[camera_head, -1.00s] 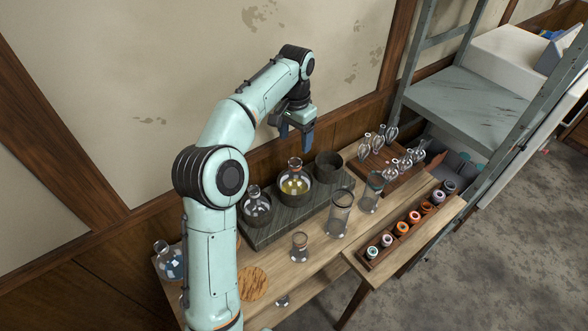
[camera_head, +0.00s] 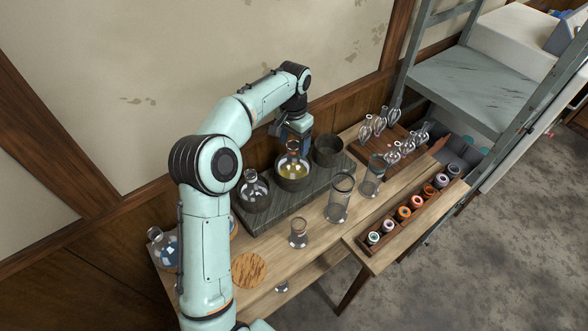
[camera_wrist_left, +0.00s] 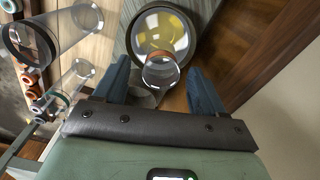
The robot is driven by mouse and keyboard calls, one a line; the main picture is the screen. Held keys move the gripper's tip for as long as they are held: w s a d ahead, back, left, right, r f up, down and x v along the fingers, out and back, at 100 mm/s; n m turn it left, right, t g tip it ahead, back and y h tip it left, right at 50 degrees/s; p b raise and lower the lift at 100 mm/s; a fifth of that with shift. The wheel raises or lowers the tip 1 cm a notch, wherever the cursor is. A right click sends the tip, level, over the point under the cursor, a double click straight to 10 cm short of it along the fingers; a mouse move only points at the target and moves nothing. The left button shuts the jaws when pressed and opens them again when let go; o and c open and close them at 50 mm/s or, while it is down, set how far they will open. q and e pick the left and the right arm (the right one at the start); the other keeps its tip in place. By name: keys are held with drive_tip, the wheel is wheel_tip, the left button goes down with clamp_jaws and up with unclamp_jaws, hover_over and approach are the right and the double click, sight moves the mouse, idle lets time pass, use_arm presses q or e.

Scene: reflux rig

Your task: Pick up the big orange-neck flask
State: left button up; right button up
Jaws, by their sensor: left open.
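The big orange-neck flask (camera_head: 292,168) holds yellow liquid and sits upright in the middle round well of a dark grey block (camera_head: 270,221). My left gripper (camera_head: 292,138) is just behind and above the flask's neck, pointing down, with its blue fingers partly hidden. In the left wrist view the flask (camera_wrist_left: 161,38) shows with its neck toward the gripper (camera_wrist_left: 161,84). The two blue fingers are spread apart, one on each side of the neck, with nothing gripped. Whether a finger touches the neck cannot be told. My right gripper is not in view.
A clear flask (camera_head: 254,188) sits in the left well; the right well (camera_head: 327,150) looks empty. Tall glass cylinders (camera_head: 340,200) stand in front of the block. A rack of coloured caps (camera_head: 404,213) and several small glass pieces (camera_head: 379,122) are on the right. A wall stands behind.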

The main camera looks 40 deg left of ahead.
sight(294, 162)
use_arm(q)
drive_tip(key=f, duration=0.2)
drive_tip(key=shift+s+f, duration=0.2)
drive_tip(key=shift+f, duration=0.15)
drive_tip(key=shift+w, duration=0.1)
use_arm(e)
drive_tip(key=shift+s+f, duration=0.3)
use_arm(q)
clamp_jaws()
drive_tip(key=shift+r, duration=0.25)
